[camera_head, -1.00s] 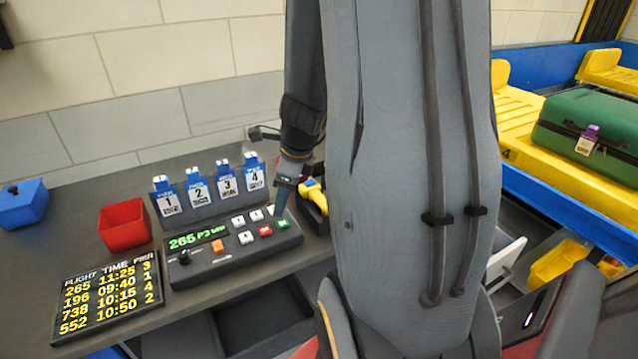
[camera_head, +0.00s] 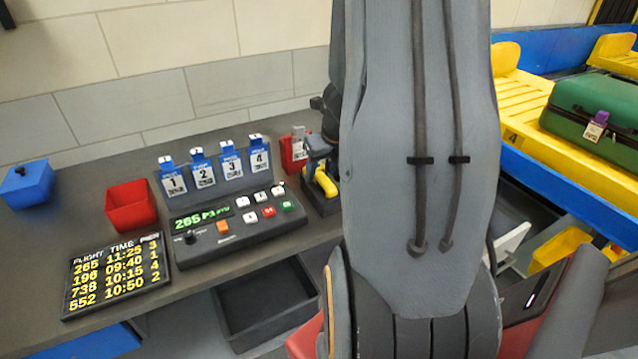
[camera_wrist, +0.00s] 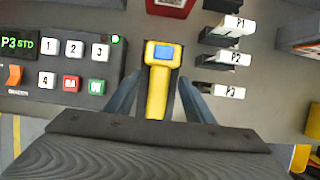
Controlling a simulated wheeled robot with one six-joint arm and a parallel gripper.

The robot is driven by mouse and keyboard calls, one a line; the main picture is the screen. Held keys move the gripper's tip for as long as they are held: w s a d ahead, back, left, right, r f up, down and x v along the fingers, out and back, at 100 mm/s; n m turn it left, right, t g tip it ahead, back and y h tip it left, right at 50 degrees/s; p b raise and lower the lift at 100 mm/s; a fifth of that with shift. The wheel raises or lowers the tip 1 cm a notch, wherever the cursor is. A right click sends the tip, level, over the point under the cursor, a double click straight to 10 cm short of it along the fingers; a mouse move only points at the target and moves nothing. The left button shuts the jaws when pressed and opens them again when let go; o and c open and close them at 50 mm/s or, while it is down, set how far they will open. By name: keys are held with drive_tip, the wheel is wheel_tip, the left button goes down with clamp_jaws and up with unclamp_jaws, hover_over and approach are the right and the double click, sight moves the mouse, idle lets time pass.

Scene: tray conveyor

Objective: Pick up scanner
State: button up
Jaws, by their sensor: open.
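The yellow scanner (camera_head: 326,181) stands in a dark holder on the desk, right of the keypad console; my arm hides part of it in the head view. In the wrist view the scanner (camera_wrist: 158,85) has a blue screen at its top end and lies between the two fingers. My gripper (camera_wrist: 160,85) is open, with one finger on each side of the scanner and a gap to both. In the head view most of my gripper is hidden behind my arm.
The console (camera_head: 238,228) with numbered tags stands left of the scanner. A red box (camera_wrist: 170,6) is just beyond it. Labelled stamps P1 to P3 (camera_wrist: 222,90) lie to its right. A flight board (camera_head: 115,273) and red bin (camera_head: 131,206) are further left.

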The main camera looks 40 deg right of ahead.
drive_tip(key=shift+b+x, duration=0.3)
drive_tip(key=shift+x, duration=0.7)
drive_tip(key=shift+r, duration=0.1)
clamp_jaws()
